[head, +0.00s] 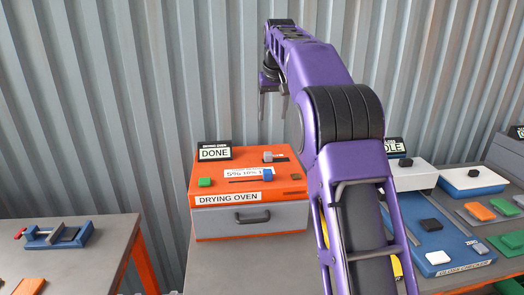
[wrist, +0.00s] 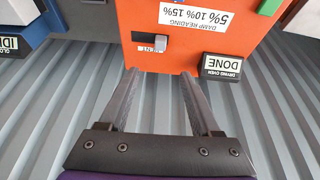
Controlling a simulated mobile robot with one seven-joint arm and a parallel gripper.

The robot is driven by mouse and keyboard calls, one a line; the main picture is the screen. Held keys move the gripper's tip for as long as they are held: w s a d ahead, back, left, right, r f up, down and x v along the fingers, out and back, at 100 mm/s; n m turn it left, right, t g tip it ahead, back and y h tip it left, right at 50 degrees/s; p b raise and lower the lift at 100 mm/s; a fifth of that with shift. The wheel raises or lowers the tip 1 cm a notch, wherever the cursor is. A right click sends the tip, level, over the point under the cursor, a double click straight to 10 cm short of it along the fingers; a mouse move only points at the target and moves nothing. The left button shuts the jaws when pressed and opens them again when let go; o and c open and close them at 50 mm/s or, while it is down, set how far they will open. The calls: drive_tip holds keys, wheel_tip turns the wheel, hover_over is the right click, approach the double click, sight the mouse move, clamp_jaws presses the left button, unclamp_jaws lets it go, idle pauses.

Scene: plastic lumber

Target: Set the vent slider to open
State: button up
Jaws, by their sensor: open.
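The orange drying oven (head: 240,165) stands on the grey table, with several controls on its sloped top. A small grey slider knob (head: 267,155) sits near the top back edge. My gripper (head: 273,113) is open and empty, pointing down above the back of the oven. In the wrist view the gripper (wrist: 160,73) has its fingertips either side of the knob's line, apart from it.
A blue panel (head: 440,245) lies right. The corrugated wall stands close behind.

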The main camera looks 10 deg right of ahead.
sight(268, 153)
drive_tip(key=b+x, duration=0.1)
drive_tip(key=x, duration=1.7)
clamp_jaws()
idle(0.9)
